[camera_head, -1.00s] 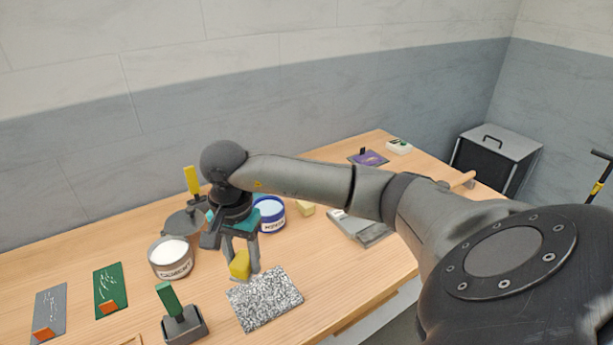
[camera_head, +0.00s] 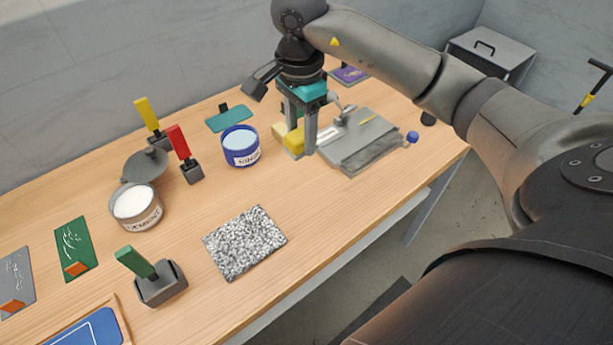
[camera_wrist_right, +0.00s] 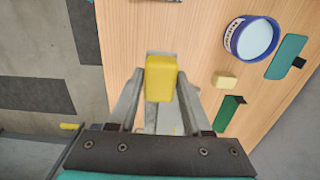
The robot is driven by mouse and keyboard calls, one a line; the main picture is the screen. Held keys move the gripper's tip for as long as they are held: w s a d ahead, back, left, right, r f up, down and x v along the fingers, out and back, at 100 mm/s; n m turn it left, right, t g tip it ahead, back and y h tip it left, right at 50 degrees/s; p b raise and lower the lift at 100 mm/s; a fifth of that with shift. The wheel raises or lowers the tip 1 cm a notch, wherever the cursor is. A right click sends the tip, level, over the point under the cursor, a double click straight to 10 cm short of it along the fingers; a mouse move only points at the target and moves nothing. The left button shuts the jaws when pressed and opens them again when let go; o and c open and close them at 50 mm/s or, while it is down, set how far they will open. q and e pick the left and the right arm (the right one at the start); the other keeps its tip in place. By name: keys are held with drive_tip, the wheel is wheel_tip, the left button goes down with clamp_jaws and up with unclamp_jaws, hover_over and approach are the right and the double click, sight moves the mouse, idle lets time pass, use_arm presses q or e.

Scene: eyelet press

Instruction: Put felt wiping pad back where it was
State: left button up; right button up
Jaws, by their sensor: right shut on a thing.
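The felt wiping pad appears to be the yellow block (camera_head: 293,138) in my right gripper (camera_head: 303,149). The gripper is shut on it and holds it at the back right of the table, beside the grey plate device (camera_head: 365,150). In the right wrist view the yellow pad (camera_wrist_right: 161,78) sits between the two fingers. I cannot tell whether it touches the table. A paler yellow block (camera_wrist_right: 225,80) lies on the table nearby, apart from the held pad. My left gripper is not in view.
A blue-rimmed tub (camera_head: 241,147) stands left of my right gripper. A grey tub (camera_head: 135,206), red-handled tool (camera_head: 183,150) and yellow-handled tool (camera_head: 148,117) stand further left. A speckled mat (camera_head: 245,242) lies in front, with bare wood (camera_head: 310,200) to its right.

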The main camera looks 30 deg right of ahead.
sight(302, 147)
wheel_tip(302, 147, down, 15)
drive_tip(key=shift+f+b, duration=0.15)
drive_tip(key=shift+b, duration=0.15)
drive_tip(key=shift+f, duration=0.2)
drive_tip(key=o, duration=1.2)
drive_tip(key=shift+r, duration=0.1)
wheel_tip(302, 147, up, 12)
drive_tip(key=shift+r, duration=0.1)
